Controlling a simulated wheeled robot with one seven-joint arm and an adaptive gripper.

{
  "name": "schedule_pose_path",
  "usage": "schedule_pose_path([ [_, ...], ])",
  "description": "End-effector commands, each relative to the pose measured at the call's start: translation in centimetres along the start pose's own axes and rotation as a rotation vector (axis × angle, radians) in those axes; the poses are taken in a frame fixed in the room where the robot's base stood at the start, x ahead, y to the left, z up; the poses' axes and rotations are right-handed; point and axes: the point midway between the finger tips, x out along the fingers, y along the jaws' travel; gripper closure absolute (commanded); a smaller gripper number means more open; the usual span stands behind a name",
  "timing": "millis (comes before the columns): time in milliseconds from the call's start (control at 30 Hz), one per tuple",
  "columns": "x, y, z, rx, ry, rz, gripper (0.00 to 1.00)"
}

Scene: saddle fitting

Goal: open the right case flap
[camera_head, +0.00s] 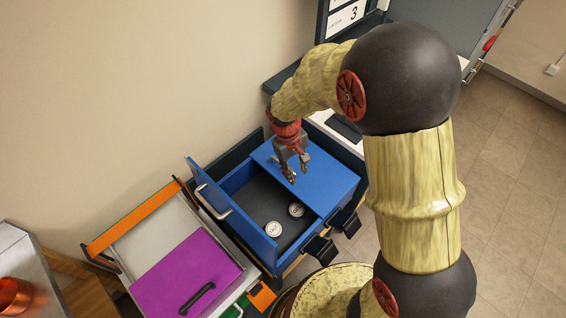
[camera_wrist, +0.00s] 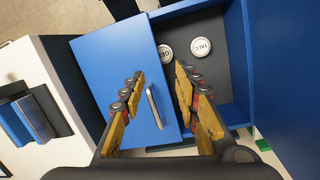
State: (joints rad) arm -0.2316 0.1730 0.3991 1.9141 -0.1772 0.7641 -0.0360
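The blue case (camera_head: 240,178) stands below my arm. Its left flap (camera_head: 236,214) stands raised, with a silver handle on its outer face. The right flap (camera_head: 322,180) lies flat and shut over the right half; it also shows in the wrist view (camera_wrist: 105,60). Its silver bar handle (camera_wrist: 154,108) lies between my fingers in the wrist view, apart from both as far as I can tell. My gripper (camera_head: 291,179) points down over the right flap, open and empty; in the wrist view its fingers (camera_wrist: 158,80) are spread.
Two round white tins, one (camera_head: 273,228) and another (camera_head: 296,209), lie in the open left compartment. Black latches (camera_head: 320,249) hang at the case's front. A purple-lidded case (camera_head: 180,270) with an orange flap stands to the left. A copper pot (camera_head: 14,296) is at far left.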

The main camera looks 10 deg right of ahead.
Motion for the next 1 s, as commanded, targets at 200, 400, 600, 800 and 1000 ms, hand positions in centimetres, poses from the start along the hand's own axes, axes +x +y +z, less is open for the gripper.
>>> schedule_pose_path([
  [200,7.5,-0.4,-6.4,-0.125,-0.004,0.042,0.68],
  [400,7.5,1.0,-12.9,-0.197,0.112,0.093,0.68],
  [600,7.9,1.4,-14.5,-0.232,0.154,0.107,0.68],
  [800,10.8,1.7,-14.9,-0.229,0.153,0.106,0.68],
  [1000,13.5,1.9,-15.4,-0.229,0.153,0.107,0.68],
])
